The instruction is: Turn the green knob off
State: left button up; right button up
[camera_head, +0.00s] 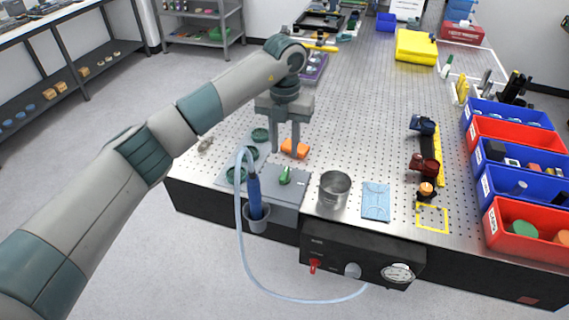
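The green knob (285,175) stands on a grey plate (291,194) near the front edge of the perforated table. Its handle stands up at a slight tilt. My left gripper (284,148) points down above and just behind the knob in the camera_head view. My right gripper is not in view.
A blue hand tool (254,195) with a looping hose stands in a holder left of the knob. A metal cup (334,189) is to the right. An orange block (295,149) lies behind the fingers. A black box (340,250) with a red switch (314,266) is on the table's front.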

aim_at(284, 173)
pick_arm(q)
notch_tip(284, 173, down, 9)
jog(key=p, duration=0.2)
jog(key=shift+r+p, duration=0.2)
jog(key=shift+p, duration=0.15)
grip_shut()
